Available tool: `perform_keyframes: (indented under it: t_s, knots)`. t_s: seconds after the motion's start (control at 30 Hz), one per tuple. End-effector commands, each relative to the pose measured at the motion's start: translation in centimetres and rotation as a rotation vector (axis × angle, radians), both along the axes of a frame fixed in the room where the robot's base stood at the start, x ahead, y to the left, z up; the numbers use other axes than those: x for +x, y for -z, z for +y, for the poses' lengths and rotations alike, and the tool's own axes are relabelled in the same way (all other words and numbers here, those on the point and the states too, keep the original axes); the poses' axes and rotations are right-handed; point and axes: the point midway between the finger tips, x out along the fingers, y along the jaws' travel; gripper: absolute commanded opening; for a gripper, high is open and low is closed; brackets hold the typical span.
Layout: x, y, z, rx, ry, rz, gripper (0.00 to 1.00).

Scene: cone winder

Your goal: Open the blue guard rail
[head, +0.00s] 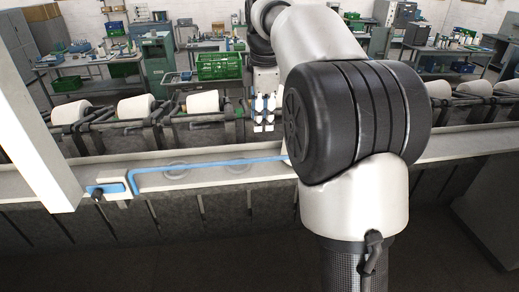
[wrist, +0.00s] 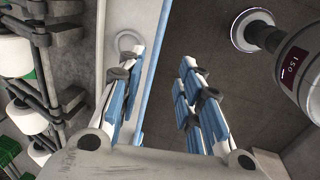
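The blue guard rail (head: 215,164) is a thin bar along the front of the long pale ledge, with its left end bent down. Its right part is hidden behind my arm. In the wrist view the rail (wrist: 153,75) runs along the ledge edge, close beside the left finger. My gripper (head: 264,128) points down above and behind the rail in the head view. In the wrist view my gripper (wrist: 162,62) is open, its blue-and-white fingers apart, with dark floor showing between them. Nothing is held. I cannot tell the height gap to the rail.
A blue plate with a black knob (head: 98,194) sits on the ledge at left, beside a white post (head: 35,120). White yarn cones (head: 203,102) line the machine behind the ledge. A green crate (head: 219,67) stands farther back. Dark floor lies in front.

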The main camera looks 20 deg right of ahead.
Motion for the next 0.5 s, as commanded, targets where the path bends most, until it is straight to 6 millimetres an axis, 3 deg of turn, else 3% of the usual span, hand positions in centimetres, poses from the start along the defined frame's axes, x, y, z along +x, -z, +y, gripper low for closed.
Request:
perform_keyframes:
  t_s: [0.5]
  knots:
    - [2.0, 11.0, -0.6, 0.001, 0.002, 0.003, 0.33]
